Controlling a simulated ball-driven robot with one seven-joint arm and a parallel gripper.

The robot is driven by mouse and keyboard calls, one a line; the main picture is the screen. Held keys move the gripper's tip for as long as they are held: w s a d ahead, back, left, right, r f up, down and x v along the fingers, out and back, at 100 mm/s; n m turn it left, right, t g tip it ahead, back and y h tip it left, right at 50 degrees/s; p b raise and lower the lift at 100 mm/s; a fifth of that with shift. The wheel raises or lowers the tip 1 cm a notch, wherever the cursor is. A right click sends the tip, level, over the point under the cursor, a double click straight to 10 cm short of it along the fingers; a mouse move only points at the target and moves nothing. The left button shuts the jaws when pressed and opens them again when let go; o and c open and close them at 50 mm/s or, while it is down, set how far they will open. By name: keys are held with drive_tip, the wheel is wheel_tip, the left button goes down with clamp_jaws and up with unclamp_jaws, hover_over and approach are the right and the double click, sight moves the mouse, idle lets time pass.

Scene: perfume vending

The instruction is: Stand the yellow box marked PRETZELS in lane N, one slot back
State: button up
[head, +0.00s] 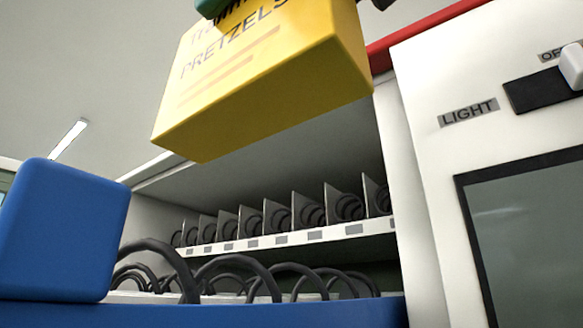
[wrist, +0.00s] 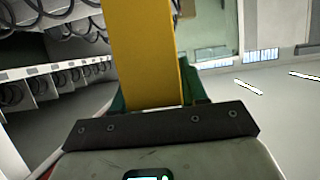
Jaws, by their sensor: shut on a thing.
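The yellow box marked PRETZELS (head: 265,85) is high in the head view, its top cut off by the picture's edge. It hangs tilted in the air in front of the machine's open cabinet, above the shelves in the picture. In the wrist view the yellow box (wrist: 145,55) runs up between the green fingers. My gripper (wrist: 155,95) is shut on it; in the head view only a bit of green finger shows at the top. A shelf of lanes with dark coils (head: 300,238) lies below and behind the box. I cannot read any lane letter, so lane N cannot be told.
A nearer row of large black coils (head: 235,275) sits behind a blue front edge (head: 230,313). A blue block (head: 65,230) stands at the left. At the right is a white panel with a LIGHT label (head: 468,113), a switch (head: 571,66) and a dark screen (head: 530,235).

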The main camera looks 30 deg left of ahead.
drive_tip(key=shift+w+a+f+p, duration=0.8)
drive_tip(key=shift+w+a+f, duration=0.4)
drive_tip(key=shift+a+f, duration=0.65)
drive_tip(key=shift+w+a+f+p, duration=0.8)
drive_tip(key=shift+w+a+f, duration=0.55)
drive_tip(key=shift+f, duration=0.85)
drive_tip(key=shift+w+a+f+p, duration=0.8)
drive_tip(key=shift+w+a+f, duration=0.25)
drive_tip(key=shift+a+f, duration=0.85)
drive_tip(key=shift+d+f, duration=0.1)
drive_tip(key=shift+d, duration=0.05)
drive_tip(key=shift+f, duration=0.15)
drive_tip(key=o, duration=1.1)
